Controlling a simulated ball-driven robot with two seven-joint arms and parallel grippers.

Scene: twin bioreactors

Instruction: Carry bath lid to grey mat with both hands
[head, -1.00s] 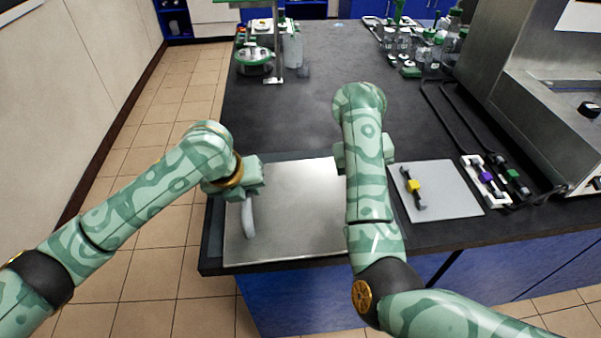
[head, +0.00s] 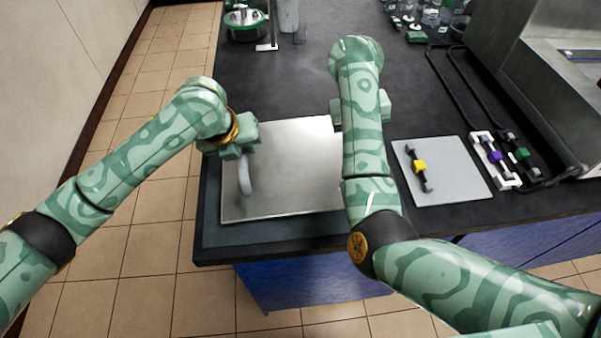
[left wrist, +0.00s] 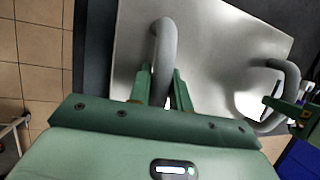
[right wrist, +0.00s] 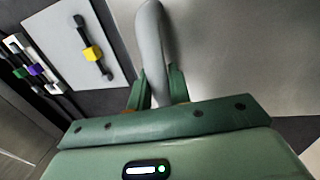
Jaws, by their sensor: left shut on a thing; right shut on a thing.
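The bath lid (head: 295,180) is a flat, shiny metal plate with two grey loop handles, over the front left of the bench. My left gripper (head: 240,150) is shut on its left handle (head: 245,178), which also shows between the fingers in the left wrist view (left wrist: 163,50). My right gripper (right wrist: 157,90) is shut on the right handle (right wrist: 152,35); my right arm hides this handle in the head view. The grey mat (head: 275,234) is dark slate and shows along the lid's front and left edges. Whether the lid touches it I cannot tell.
A light grey pad (head: 455,190) with a yellow-centred dark piece (head: 419,167) lies to the right. Beside it are a white holder (head: 497,160) and black rails. A steel machine (head: 565,110) stands at the right. The bench behind the lid is clear.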

